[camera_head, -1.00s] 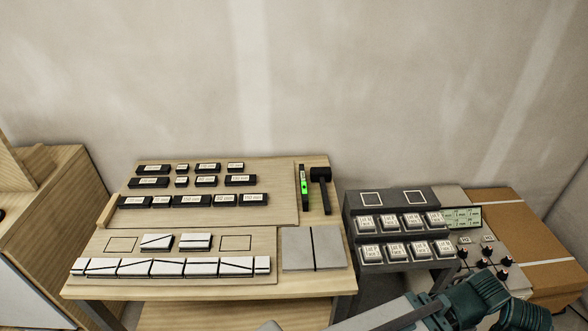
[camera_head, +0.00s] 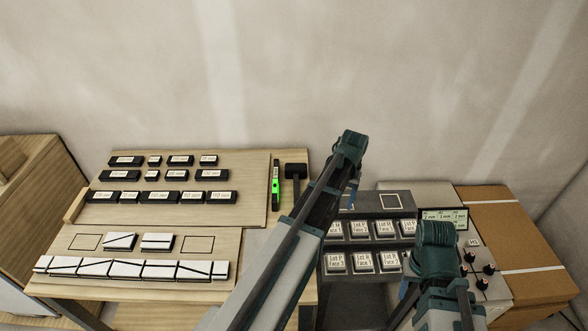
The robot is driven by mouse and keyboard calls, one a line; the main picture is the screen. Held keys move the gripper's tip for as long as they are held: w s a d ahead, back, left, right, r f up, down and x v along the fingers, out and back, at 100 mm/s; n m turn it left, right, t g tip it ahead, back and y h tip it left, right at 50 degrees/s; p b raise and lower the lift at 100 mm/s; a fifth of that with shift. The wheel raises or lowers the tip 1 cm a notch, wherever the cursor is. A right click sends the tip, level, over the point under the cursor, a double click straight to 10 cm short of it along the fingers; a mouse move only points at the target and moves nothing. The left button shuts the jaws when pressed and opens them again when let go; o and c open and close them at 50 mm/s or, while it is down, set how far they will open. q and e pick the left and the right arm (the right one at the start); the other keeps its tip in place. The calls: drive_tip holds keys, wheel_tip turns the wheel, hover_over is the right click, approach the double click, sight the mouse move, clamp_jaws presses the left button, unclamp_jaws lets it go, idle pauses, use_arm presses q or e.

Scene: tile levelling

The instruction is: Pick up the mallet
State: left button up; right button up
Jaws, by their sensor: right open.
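The mallet (camera_head: 296,171) lies at the back right of the wooden table, with its black head toward the wall and its dark handle toward me. A bright green level (camera_head: 276,186) lies just left of it. My left gripper is out of view.
Several labelled black blocks (camera_head: 124,161) stand in rows on the table's back board. White tile pieces (camera_head: 160,269) form a front row. A dark rack (camera_head: 335,263) of labelled tiles stands to the right, partly behind my arm. A cardboard box (camera_head: 512,235) is beyond.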

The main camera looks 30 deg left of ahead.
use_arm(q)
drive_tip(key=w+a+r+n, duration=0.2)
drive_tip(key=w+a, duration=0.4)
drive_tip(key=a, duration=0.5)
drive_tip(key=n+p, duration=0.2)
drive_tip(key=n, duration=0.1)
hover_over(296, 184)
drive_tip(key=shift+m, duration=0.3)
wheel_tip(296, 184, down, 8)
drive_tip(key=b, duration=0.9)
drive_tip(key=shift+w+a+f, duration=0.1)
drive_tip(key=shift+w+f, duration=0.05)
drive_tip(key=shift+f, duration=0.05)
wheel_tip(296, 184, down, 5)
drive_tip(key=b, duration=0.5)
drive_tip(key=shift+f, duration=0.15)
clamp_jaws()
